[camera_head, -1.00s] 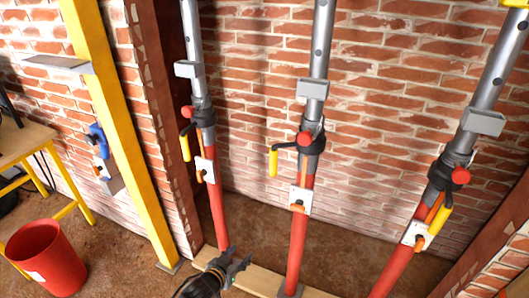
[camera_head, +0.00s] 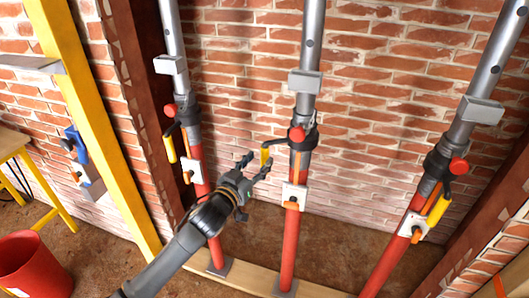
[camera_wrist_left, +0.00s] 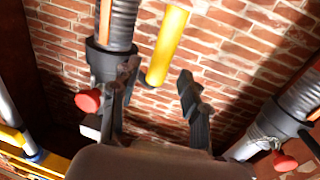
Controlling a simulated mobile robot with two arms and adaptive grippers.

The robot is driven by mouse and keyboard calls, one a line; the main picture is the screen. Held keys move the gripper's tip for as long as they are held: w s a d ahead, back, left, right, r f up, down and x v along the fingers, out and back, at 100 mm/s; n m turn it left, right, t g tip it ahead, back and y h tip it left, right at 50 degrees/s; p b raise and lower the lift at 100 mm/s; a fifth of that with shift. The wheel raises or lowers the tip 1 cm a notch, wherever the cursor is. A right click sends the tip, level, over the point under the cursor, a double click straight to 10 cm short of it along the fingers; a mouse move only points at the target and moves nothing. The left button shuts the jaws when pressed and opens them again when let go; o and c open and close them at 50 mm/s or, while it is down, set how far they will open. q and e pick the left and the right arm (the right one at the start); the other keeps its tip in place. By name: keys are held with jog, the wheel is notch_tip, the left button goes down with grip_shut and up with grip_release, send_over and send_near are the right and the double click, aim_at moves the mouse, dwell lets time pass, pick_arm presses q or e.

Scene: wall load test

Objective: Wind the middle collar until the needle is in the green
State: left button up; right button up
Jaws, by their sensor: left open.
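The middle prop is a grey tube over a red tube (camera_head: 289,245), with a dark collar (camera_head: 305,141) and a red knob (camera_head: 297,133). Its yellow crank handle (camera_head: 265,154) hangs to the left of the collar. My left gripper (camera_head: 257,163) is open, its fingertips close to this handle. In the left wrist view, a yellow handle (camera_wrist_left: 167,45) lies between and beyond the open fingers (camera_wrist_left: 160,82), beside a dark collar (camera_wrist_left: 108,62). I cannot tell whether a finger touches it. A grey box (camera_head: 305,82) sits above the collar; no needle or green zone is readable. My right gripper is not in view.
Similar props stand at left (camera_head: 198,165) and right (camera_head: 400,228), each with a yellow handle. A brick wall (camera_head: 370,110) is behind. A wooden plank (camera_head: 250,278) lies under the props. A red bucket (camera_head: 35,265) and yellow post (camera_head: 90,120) are at left.

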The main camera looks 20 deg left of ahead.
aim_at(263, 156)
pick_arm(q)
jog(key=shift+w+d, duration=0.25)
jog(key=shift+w, duration=0.85)
jog(key=shift+w+d, duration=0.2)
jog(key=shift+w, duration=0.9)
grip_shut()
